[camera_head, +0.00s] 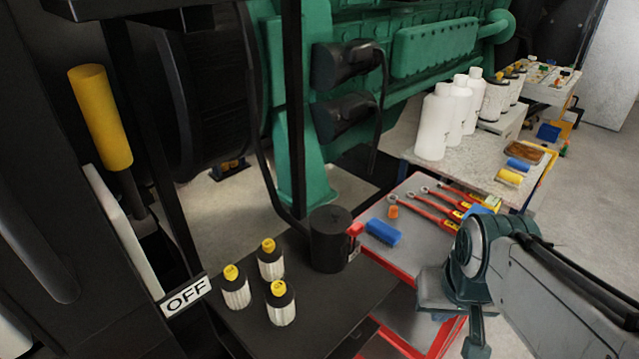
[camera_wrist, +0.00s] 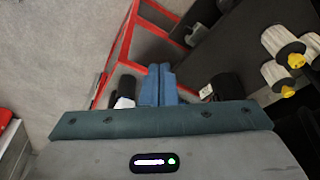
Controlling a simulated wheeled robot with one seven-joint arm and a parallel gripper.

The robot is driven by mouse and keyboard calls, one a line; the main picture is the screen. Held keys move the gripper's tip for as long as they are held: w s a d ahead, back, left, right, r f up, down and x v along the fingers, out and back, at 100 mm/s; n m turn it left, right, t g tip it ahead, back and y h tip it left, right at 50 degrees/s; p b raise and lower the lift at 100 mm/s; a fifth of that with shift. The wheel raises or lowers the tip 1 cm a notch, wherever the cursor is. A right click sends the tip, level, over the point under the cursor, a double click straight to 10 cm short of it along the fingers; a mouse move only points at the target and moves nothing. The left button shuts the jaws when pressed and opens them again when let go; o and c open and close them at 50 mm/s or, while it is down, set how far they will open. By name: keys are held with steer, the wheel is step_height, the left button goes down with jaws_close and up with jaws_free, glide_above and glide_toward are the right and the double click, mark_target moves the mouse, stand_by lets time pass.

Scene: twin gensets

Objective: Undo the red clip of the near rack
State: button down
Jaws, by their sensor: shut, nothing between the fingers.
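A small red clip (camera_head: 355,229) sits on the right side of a black cylinder (camera_head: 330,240) at the back edge of the black near rack (camera_head: 330,300). The cylinder also shows in the wrist view (camera_wrist: 229,86), where I cannot make out the red clip. My gripper (camera_wrist: 158,70) has its two blue fingers together, with nothing between them. In the head view my arm's end is to the right of the clip, over the red cart, apart from it; the fingertips cannot be made out there.
Several yellow-capped bottles (camera_head: 270,259) stand on the near rack. The red cart (camera_head: 405,262) beside it holds a blue block (camera_head: 383,232) and red-handled tools (camera_head: 440,213). A table (camera_head: 480,165) with white bottles (camera_head: 434,125) is behind. A green genset (camera_head: 430,55) fills the back.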

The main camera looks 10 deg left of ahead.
steer(key=w+a+r+n+g+p, duration=0.1)
steer(key=w+a+r+n+p, duration=0.2)
steer(key=w, duration=0.5)
steer(key=w+a+r+n+g+p, duration=0.1)
steer(key=w+a+r+n, duration=0.15)
steer(key=w+r, duration=0.35)
steer(key=w+a+f+n+g+h+p, duration=0.2)
steer(key=w+a+n, duration=0.3)
steer(key=w+a, duration=0.7)
steer(key=shift+w+a+f+g+p, duration=0.2)
steer(key=shift+w+f+g+p, duration=0.15)
steer(key=shift+f, duration=0.3)
steer(key=p+x, duration=0.1)
steer(key=x, duration=0.9)
steer(key=shift+d, duration=0.15)
